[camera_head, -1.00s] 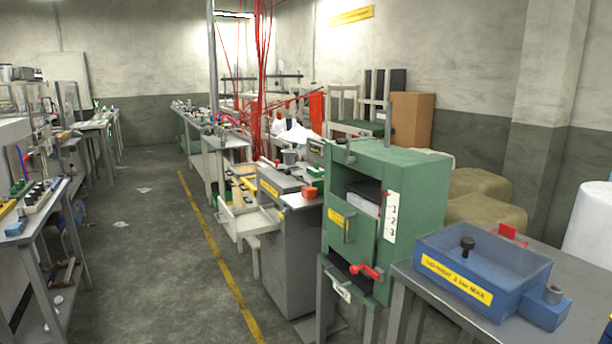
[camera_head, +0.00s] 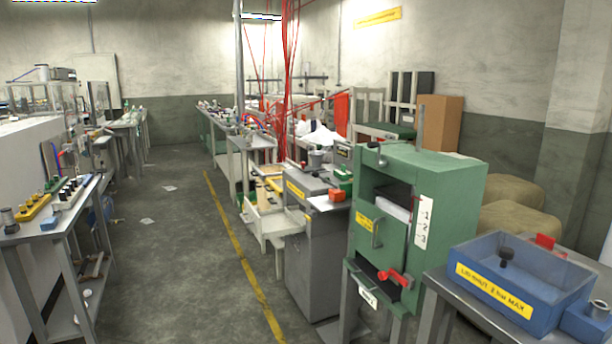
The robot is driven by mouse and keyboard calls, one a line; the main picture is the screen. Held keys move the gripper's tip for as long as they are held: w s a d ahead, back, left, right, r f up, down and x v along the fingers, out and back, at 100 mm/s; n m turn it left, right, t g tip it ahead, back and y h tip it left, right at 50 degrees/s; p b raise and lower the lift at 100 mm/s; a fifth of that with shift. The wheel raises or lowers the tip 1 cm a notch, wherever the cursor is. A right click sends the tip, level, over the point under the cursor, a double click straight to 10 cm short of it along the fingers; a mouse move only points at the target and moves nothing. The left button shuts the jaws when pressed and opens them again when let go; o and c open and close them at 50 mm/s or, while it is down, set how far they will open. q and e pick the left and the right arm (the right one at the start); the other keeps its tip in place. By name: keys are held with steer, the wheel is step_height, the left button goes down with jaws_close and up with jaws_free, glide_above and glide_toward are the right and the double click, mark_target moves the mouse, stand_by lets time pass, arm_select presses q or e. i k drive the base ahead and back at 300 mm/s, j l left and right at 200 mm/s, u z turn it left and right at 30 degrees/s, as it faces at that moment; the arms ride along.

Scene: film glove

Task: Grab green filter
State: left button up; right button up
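I cannot clearly pick out a green filter. On the left table (camera_head: 60,230) stand a yellow rack (camera_head: 35,207) and a pale rack (camera_head: 72,190), both holding small dark and greenish pieces too small to identify. Another small green object (camera_head: 343,174) lies on the grey machine (camera_head: 312,235) at centre, beside an orange-red block (camera_head: 335,196). Neither of my grippers is in view.
A green cabinet (camera_head: 455,205) with a red handle stands at right. A blue tray (camera_head: 520,262) sits on a grey table at the right edge. The grey floor (camera_head: 170,260) is open along the yellow line (camera_head: 238,250). Red cables hang at centre.

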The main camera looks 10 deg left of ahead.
mark_target(342, 174)
steer(key=i+j+u, duration=0.55)
steer(key=i+u, duration=0.15)
steer(key=i, duration=0.25)
steer(key=i+j+u, duration=0.1)
steer(key=i+u, duration=0.25)
steer(key=i, duration=0.15)
steer(key=i+j, duration=0.1)
steer(key=i, duration=1.25)
steer(key=i+j+z, duration=0.15)
steer(key=i+z, duration=0.3)
steer(key=i+j+z, duration=0.45)
steer(key=i+l, duration=0.05)
steer(key=l, duration=0.05)
